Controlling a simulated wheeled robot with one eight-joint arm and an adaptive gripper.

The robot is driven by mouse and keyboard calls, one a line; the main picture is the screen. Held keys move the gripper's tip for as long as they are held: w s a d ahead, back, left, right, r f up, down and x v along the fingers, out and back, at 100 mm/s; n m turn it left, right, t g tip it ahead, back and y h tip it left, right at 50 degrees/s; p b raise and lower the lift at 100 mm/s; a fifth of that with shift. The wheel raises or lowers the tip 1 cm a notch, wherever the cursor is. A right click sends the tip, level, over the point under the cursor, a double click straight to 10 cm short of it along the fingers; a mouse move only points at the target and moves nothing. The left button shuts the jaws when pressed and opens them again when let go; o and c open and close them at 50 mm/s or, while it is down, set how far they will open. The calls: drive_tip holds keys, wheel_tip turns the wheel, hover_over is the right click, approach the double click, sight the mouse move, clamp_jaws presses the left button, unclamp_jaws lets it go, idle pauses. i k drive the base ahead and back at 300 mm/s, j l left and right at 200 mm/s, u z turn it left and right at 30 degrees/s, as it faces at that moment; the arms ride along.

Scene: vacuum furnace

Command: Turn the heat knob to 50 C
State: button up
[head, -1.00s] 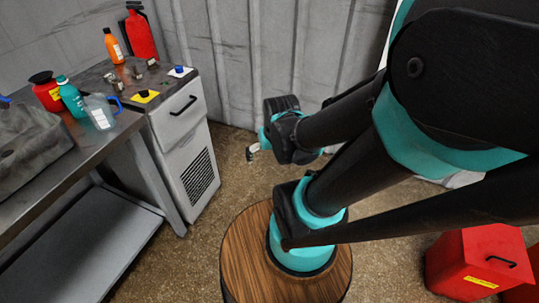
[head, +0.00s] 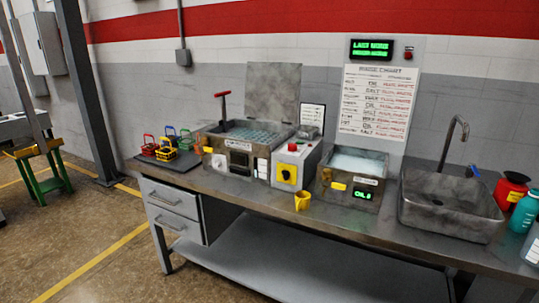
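A grey control box (head: 292,165) stands on the steel bench, with a red button on top. Its front carries a dark round knob on a yellow plate (head: 287,174); this may be the heat knob, but any temperature marks are too small to read. A liquid-filled tank (head: 240,145) with a raised lid stands just left of it. The tank's front has a round dial (head: 218,162) and a dark panel, also unreadable. A second bath (head: 352,176) to the right has a green lit display. My gripper is out of the picture.
A yellow cup (head: 302,201) stands near the front edge of the bench (head: 225,189). Small coloured baskets (head: 168,144) sit at the left end, a sink (head: 450,205) and bottles at the right. Open floor (head: 95,228) lies front left.

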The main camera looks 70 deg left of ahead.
sight(292, 147)
drive_tip(key=u, duration=2.4)
